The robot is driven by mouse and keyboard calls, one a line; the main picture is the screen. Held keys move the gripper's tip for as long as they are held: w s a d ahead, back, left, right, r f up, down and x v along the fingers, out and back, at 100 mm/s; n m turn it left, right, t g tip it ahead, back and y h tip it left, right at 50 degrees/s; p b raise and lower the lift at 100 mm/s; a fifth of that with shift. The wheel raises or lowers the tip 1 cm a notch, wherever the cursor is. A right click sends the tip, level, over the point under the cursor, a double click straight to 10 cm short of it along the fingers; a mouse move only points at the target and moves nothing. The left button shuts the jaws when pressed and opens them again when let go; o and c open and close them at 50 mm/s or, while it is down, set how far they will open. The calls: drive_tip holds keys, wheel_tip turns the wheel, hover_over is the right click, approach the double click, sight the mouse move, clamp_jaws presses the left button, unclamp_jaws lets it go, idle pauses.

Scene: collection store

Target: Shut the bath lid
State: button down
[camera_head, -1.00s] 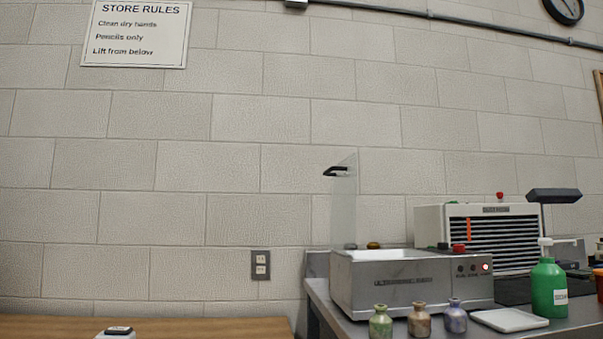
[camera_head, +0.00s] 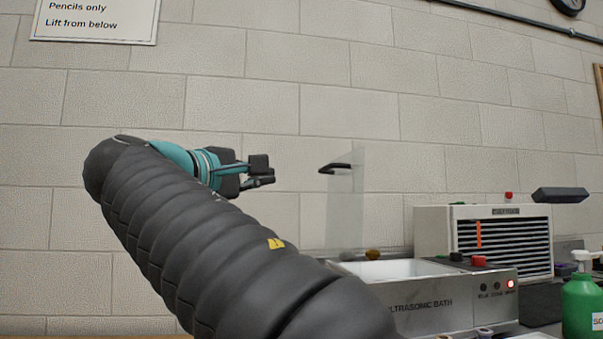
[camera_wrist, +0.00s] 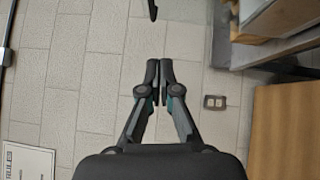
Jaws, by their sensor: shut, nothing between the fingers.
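The ultrasonic bath (camera_head: 430,300) is a silver box on the bench at the lower right of the head view, with a white open basin and a lit red lamp. Its clear lid (camera_head: 346,205) stands upright at the left end, with a black handle (camera_head: 335,168) near its top pointing left. My gripper (camera_head: 270,174) is left of the handle at nearly the same height, apart from it, shut and empty. In the wrist view my gripper (camera_wrist: 159,64) has its fingertips together, with a dark piece that looks like the handle (camera_wrist: 152,10) beyond them. My arm hides the bath's left front.
Behind the bath stands a white slatted unit (camera_head: 484,240). A green pump bottle (camera_head: 582,300) is at the right. Small bottle tops (camera_head: 485,332) show in front of the bath.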

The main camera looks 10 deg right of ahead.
approach(324, 168)
drive_tip(key=x, duration=0.3)
drive_tip(key=p+x, duration=0.1)
drive_tip(key=x, duration=0.1)
drive_tip(key=shift+w+a+f, duration=0.1)
drive_tip(key=shift+w+a, duration=0.05)
drive_tip(key=shift+w, duration=0.45)
drive_tip(key=shift+d, duration=0.55)
drive_tip(key=shift+d, duration=0.1)
